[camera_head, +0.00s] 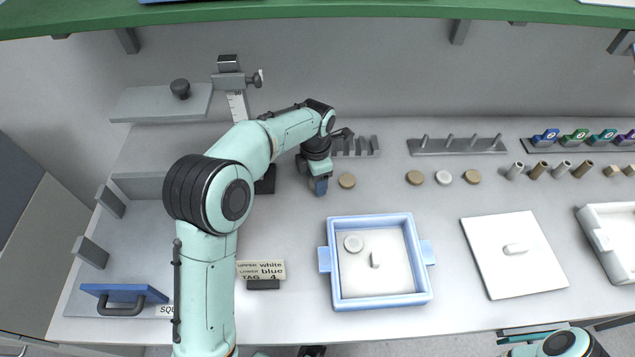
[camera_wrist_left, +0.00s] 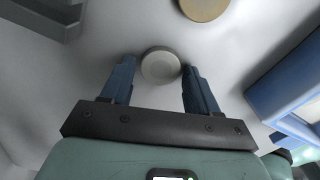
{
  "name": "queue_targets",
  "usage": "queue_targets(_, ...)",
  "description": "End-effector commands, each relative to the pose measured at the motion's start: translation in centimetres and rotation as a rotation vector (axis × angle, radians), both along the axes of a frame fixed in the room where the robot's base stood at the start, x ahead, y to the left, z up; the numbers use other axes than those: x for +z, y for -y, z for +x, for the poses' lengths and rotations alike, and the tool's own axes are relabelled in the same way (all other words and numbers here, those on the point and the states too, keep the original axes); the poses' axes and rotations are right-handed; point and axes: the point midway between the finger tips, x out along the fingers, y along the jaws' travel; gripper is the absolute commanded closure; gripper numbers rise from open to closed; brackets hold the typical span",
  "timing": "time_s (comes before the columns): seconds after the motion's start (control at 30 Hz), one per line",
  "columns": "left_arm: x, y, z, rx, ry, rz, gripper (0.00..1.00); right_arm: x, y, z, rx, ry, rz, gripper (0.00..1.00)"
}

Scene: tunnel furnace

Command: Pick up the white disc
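A white disc (camera_wrist_left: 161,66) lies on the bench in the left wrist view, between the fingertips of my left gripper (camera_wrist_left: 158,72). The gripper is open, with its blue fingers on either side of the disc; I cannot tell whether either one touches it. In the head view my left gripper (camera_head: 318,186) points down at the bench and hides most or all of this disc. My right gripper is out of view.
A tan disc (camera_head: 347,180) lies just right of the left gripper, with tan discs (camera_head: 415,177) and (camera_head: 472,176) further along. A grey slotted rack (camera_head: 355,147) stands behind. A sign (camera_head: 261,271) reads upper white, lower blue, tag 4. A white lid (camera_head: 510,275) lies right.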

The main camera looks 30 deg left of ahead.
Motion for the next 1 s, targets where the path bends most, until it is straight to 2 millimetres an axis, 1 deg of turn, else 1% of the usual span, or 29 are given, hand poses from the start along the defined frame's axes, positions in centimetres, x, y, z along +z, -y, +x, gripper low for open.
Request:
queue_targets(0.03,0.0,0.0,0.0,0.0,0.0,0.0,0.58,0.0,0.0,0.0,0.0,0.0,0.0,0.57)
queue_targets(0.07,0.0,0.0,0.0,0.0,0.0,0.0,0.67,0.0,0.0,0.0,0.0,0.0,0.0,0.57)
queue_targets(0.1,0.0,0.0,0.0,0.0,0.0,0.0,0.8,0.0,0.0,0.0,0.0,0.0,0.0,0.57)
queue_targets(0.13,0.0,0.0,0.0,0.0,0.0,0.0,0.85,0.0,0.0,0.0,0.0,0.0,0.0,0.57)
queue_targets(0.37,0.1,0.0,0.0,0.0,0.001,-0.001,0.85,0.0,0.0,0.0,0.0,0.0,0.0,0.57)
queue_targets(0.47,0.6,0.0,0.0,0.0,0.001,0.0,0.85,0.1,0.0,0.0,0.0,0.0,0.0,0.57)
queue_targets(0.57,2.1,0.0,0.1,0.001,0.005,0.0,0.85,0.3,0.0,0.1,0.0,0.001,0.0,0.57)
queue_targets(0.8,7.1,0.0,0.1,0.001,0.006,-0.001,0.85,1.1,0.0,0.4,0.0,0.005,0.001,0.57)
queue_targets(0.9,8.6,0.0,0.1,-0.001,0.004,0.0,0.85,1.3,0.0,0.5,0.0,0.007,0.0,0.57)
queue_targets(1.0,9.5,0.4,-0.1,-0.028,0.0,-0.003,0.85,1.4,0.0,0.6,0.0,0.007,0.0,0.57)
